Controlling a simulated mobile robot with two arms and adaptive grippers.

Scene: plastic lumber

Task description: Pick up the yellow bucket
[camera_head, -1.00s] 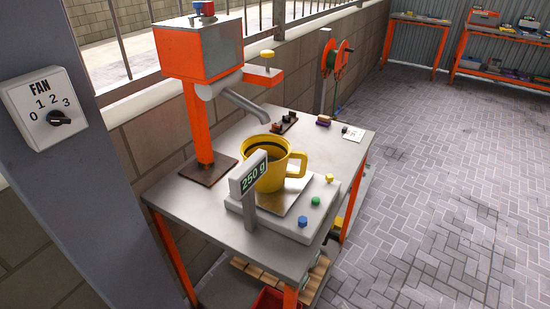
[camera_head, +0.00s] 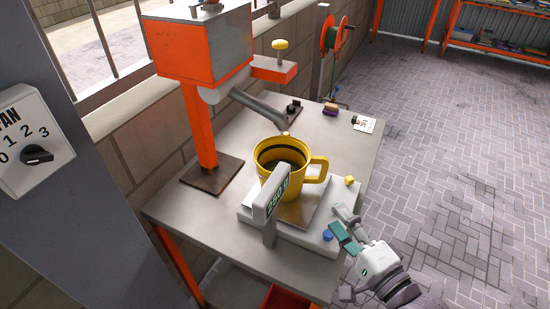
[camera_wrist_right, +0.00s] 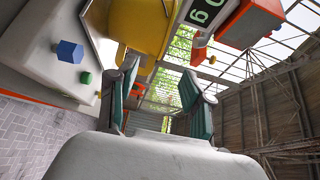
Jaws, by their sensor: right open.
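The yellow bucket (camera_head: 282,178), with a handle on its right side, stands upright on the plate of a white weighing scale (camera_head: 318,240). It holds something dark. The scale's display (camera_head: 277,195) stands in front of the bucket and hides part of it. My right gripper (camera_head: 344,222) is at the scale's right front corner, to the right of and nearer than the bucket, apart from it. In the right wrist view my right gripper (camera_wrist_right: 160,90) is open with nothing between its fingers, and the yellow bucket (camera_wrist_right: 138,25) is beyond and above the left finger. My left gripper is not in view.
The grey table (camera_head: 190,220) carries an orange dispenser (camera_head: 195,55) whose spout (camera_head: 258,105) reaches close to the bucket's rim. A fan switch (camera_head: 35,145) is at left. Paved floor at right is clear.

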